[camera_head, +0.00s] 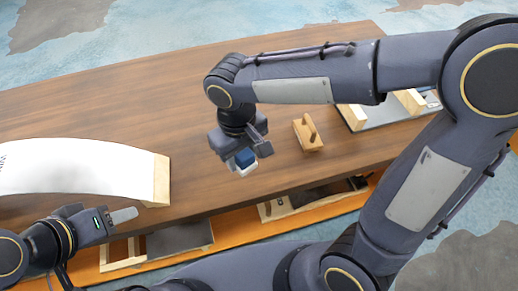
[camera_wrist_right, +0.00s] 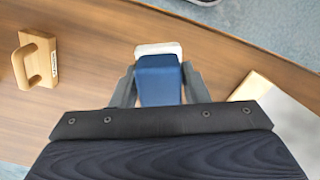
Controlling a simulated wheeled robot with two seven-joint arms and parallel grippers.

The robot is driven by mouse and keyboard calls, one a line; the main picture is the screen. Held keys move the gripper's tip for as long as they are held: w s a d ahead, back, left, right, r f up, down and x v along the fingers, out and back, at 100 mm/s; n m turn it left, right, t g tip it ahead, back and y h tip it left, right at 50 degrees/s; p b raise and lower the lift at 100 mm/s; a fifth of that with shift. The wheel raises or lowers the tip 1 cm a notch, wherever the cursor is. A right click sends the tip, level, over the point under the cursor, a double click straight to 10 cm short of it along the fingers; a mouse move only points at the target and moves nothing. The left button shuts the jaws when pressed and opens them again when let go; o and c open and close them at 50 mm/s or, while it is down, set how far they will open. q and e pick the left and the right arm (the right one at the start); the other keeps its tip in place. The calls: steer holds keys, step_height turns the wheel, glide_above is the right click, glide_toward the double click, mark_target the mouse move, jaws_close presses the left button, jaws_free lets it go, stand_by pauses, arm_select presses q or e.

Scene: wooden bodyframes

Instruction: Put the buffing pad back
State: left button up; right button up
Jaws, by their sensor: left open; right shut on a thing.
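The buffing pad (camera_head: 245,161), a blue block with a white underside, is held by my right gripper (camera_head: 243,148) above the table. In the right wrist view the pad (camera_wrist_right: 158,78) sits between the two fingers of my right gripper (camera_wrist_right: 157,88), its white end pointing away from the gripper. I cannot tell in the head view how high the pad is above the tabletop. My left gripper (camera_head: 122,217) is at the lower left, near the front edge of the table, and is open with nothing seen in it.
The wooden table (camera_head: 150,85) is largely clear behind my right gripper. A curved white panel on wooden ends (camera_head: 85,165) stands at the left. A wooden block with a handle (camera_head: 308,134) is right of the pad; a wooden frame (camera_head: 352,117) is farther right. A lower shelf (camera_head: 240,222) holds more parts.

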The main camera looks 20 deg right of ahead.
steer(key=w+d+f, duration=0.3)
steer(key=w+f, duration=0.1)
steer(key=w+d+f, duration=0.2)
steer(key=f, duration=0.1)
steer(key=shift+w+d+f, duration=0.1)
steer(key=shift+w+d, duration=0.05)
steer(key=shift+d, duration=0.15)
steer(key=shift+w+d+f, duration=0.1)
steer(key=shift+f, duration=0.8)
steer(key=shift+w+d+f, duration=0.1)
steer(key=shift+f, duration=0.8)
steer(key=shift+f, duration=0.25)
steer(key=o, duration=1.1)
steer(key=shift+r, duration=0.15)
steer(key=shift+c, duration=0.2)
